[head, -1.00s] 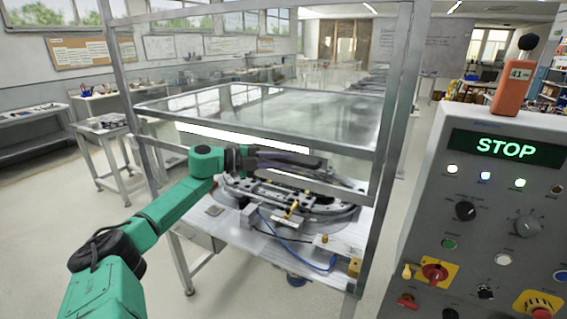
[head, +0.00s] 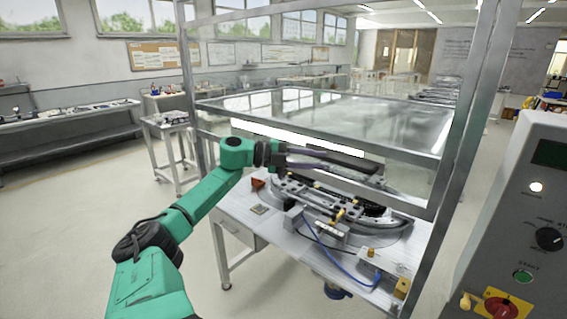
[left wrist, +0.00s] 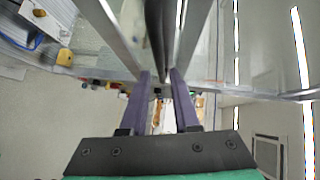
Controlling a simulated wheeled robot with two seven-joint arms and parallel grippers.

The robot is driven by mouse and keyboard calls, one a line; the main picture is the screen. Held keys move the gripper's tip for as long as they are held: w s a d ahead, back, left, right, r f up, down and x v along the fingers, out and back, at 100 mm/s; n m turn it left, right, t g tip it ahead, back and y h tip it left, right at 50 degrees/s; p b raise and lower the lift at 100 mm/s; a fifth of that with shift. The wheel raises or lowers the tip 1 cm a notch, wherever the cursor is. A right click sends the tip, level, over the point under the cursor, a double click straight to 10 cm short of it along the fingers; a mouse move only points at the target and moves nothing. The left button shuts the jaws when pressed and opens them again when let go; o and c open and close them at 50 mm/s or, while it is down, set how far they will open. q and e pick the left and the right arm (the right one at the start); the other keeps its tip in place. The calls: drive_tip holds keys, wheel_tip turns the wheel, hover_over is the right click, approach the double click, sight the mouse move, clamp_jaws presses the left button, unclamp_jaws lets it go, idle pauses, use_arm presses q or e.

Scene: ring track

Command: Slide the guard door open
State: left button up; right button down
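The guard door is a clear pane in a grey metal frame, with its lower rail (head: 400,201) above the ring track (head: 352,226). A dark bar (head: 345,158), which looks like the door's handle, runs along its front. My left gripper (head: 308,160) reaches in from the left beside this bar. In the left wrist view my left gripper (left wrist: 163,75) has its two purple fingers apart. The dark bar (left wrist: 160,32) lines up with the gap between them, with no clear contact. My right gripper is not in view.
A grey control panel (head: 530,215) stands close on the right. Metal frame posts (head: 467,130) flank the cell. The track's white table (head: 285,235) carries a blue cable and small fittings. A side table (head: 165,130) stands behind left. The floor at left is clear.

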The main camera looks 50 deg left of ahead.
use_arm(q)
drive_tip(key=b+v, duration=0.2)
drive_tip(key=v, duration=0.6)
drive_tip(key=shift+s+a, duration=0.2)
drive_tip(key=shift+s, duration=0.1)
